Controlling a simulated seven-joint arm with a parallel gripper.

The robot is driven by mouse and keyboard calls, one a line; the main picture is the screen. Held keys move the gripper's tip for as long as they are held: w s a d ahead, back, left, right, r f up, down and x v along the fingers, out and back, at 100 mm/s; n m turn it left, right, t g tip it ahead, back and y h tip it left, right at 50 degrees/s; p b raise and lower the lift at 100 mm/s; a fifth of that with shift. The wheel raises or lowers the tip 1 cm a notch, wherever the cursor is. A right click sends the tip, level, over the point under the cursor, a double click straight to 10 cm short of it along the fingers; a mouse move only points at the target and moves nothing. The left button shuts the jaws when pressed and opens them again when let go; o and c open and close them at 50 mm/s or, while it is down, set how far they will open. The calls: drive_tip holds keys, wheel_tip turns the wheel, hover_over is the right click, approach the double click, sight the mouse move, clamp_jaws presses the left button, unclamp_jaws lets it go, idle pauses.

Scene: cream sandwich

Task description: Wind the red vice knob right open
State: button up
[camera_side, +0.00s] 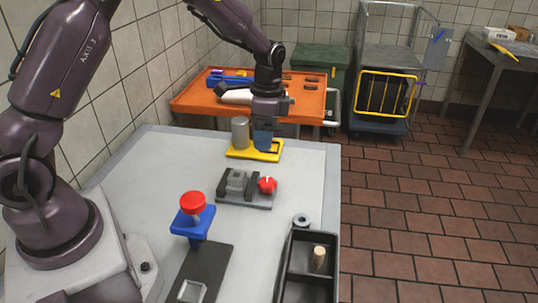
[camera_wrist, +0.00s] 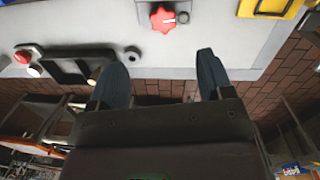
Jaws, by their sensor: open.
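The red vice knob (camera_side: 267,185) is a lobed knob on the right end of a small grey vice (camera_side: 236,183) in the middle of the table. It also shows in the wrist view (camera_wrist: 162,17) at the top, beyond my fingertips and roughly between them sideways. My gripper (camera_side: 263,146) is open, pointing down by the yellow base behind the vice in the side view. Its two blue-grey fingers stand apart in the wrist view (camera_wrist: 160,72) with nothing between them. It is apart from the knob. Most of the vice is cut off in the wrist view.
A yellow base (camera_side: 240,153) with a grey cylinder (camera_side: 240,132) stands close to my gripper. A blue stand with a red button (camera_side: 192,203) is nearer the camera. A black tray (camera_side: 283,287) holds a wooden peg, with a grey ring (camera_side: 302,220) behind it.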

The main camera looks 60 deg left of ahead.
sight(267, 182)
drive_tip(key=f+m, duration=0.1)
drive_tip(key=f, duration=0.3)
drive_tip(key=f+m, duration=0.1)
drive_tip(key=f, duration=0.4)
drive_tip(key=d+f+m+t, duration=0.1)
drive_tip(key=f, duration=0.3)
drive_tip(key=shift+f, duration=0.3)
drive_tip(key=shift+c, duration=0.4)
drive_tip(key=c, duration=0.8)
drive_tip(key=n, duration=0.4)
drive_tip(key=shift+n, duration=0.3)
drive_tip(key=shift+c, duration=0.2)
